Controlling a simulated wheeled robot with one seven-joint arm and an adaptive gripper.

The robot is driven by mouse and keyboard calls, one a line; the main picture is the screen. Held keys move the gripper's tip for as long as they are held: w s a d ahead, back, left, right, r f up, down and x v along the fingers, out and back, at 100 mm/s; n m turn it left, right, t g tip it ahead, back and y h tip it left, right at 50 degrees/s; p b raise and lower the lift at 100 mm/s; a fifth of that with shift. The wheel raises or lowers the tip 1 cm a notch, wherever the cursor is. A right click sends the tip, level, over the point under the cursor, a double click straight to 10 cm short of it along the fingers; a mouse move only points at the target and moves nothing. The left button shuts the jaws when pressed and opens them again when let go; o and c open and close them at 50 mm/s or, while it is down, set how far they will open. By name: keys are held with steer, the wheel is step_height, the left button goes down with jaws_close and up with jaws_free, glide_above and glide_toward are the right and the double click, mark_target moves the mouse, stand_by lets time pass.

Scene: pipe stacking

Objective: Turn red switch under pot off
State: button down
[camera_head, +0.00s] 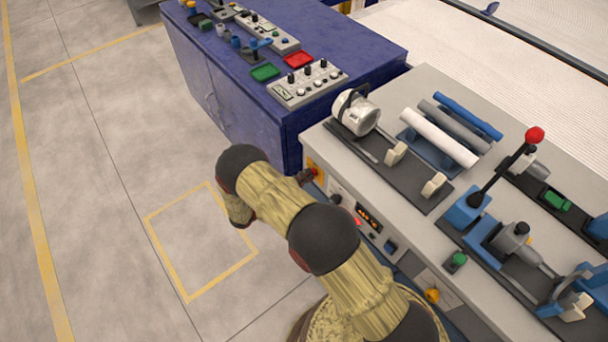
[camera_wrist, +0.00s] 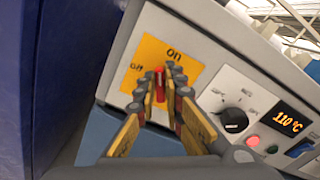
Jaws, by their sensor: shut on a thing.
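The red switch (camera_wrist: 160,92) shows in the wrist view on a yellow plate (camera_wrist: 183,73) on the bench's front panel. The plate carries the words "on" at its top and "off" at its left. My gripper (camera_wrist: 161,82) has its fingers closed around the switch handle, one on each side. The fingers cover part of the switch, so I cannot tell its exact setting. In the head view my gripper (camera_head: 308,175) is at the bench's front left corner. The pot (camera_head: 357,111), grey-white with a dark handle, is on the bench top above this corner.
A black knob (camera_wrist: 233,120) and a display (camera_wrist: 287,120) reading 110 °C are right of the plate. A blue cabinet (camera_head: 235,130) stands close on the left. Pipes (camera_head: 438,137) and a red-knobbed lever (camera_head: 505,165) are on the bench. The floor at left is clear.

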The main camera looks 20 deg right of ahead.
steer(key=n, duration=0.8)
steer(key=f+n+p, duration=0.1)
steer(key=n, duration=0.2)
steer(key=shift+w+a+n, duration=0.15)
steer(key=shift+w+n, duration=0.2)
steer(key=shift+n, duration=0.05)
stand_by(0.3)
steer(key=c, duration=2)
jaws_free()
steer(key=shift+o, duration=0.5)
steer(key=v, duration=1.2)
steer(key=shift+f, duration=0.1)
